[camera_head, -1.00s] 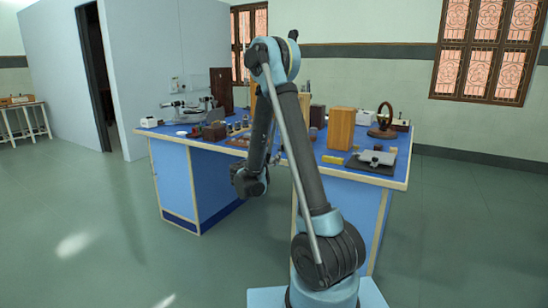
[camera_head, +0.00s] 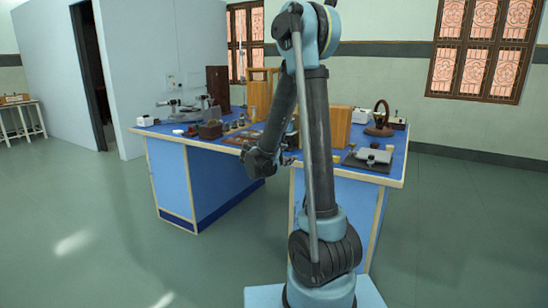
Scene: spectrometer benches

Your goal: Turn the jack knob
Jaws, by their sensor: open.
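A low grey platform, which looks like the jack (camera_head: 374,156), sits on a dark base at the right front of the blue bench top. Its knob is too small to make out for certain. My gripper (camera_head: 290,158) is at the end of my bent arm, near the bench's front edge and well to the left of the jack. It is open and apart from the jack. Its fingers are small and partly lost against the bench behind.
The blue bench (camera_head: 190,141) also bears a wooden box (camera_head: 340,127), a brown ring on a stand (camera_head: 381,117), a brown block (camera_head: 210,130) and a spectrometer-like instrument (camera_head: 185,109). My arm hides part of the bench's middle. The floor in front is clear.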

